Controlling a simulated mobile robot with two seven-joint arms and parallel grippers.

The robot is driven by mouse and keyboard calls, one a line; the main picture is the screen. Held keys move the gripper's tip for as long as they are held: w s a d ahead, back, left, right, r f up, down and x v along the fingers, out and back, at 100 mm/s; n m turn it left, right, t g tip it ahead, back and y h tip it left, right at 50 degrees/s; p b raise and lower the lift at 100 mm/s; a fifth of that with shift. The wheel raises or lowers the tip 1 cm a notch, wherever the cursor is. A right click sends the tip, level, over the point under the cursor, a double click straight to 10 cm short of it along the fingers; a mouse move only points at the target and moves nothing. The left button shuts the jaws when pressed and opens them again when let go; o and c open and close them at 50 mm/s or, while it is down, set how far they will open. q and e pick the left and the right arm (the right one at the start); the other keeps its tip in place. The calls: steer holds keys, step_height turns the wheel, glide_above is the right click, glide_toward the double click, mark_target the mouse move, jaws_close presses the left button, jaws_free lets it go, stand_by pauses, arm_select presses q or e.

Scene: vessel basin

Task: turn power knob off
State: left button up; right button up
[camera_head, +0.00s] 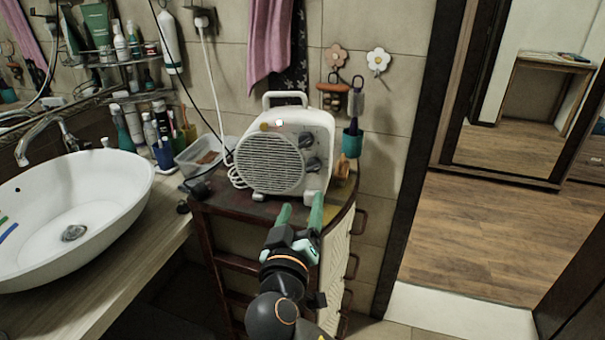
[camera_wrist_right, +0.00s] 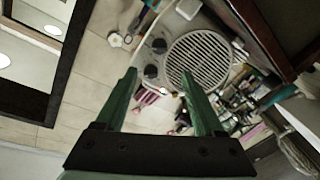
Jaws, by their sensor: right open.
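A white fan heater (camera_head: 285,150) with a round grille stands on a small dark cabinet. Two dark knobs sit on its front, right of the grille: an upper knob (camera_head: 306,141) and a lower knob (camera_head: 313,165). I cannot tell which one is the power knob or read its setting. My right gripper (camera_head: 300,208) is open and empty, with green fingers pointing at the heater's lower front. In the right wrist view the heater appears rotated, and one knob (camera_wrist_right: 151,72) shows between the open fingers (camera_wrist_right: 159,76), apparently still apart from them. My left gripper is out of view.
A white basin (camera_head: 75,205) stands on the counter at left. A clear container (camera_head: 203,155) and a white cable lie left of the heater. A blue-green cup (camera_head: 352,143) is close on its right. The doorway and wooden floor (camera_head: 480,235) are clear.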

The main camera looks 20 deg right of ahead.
mark_target(312, 169)
steer(key=p+x, duration=0.2)
steer(key=x, duration=1)
steer(key=shift+w+d, duration=0.2)
jaws_close()
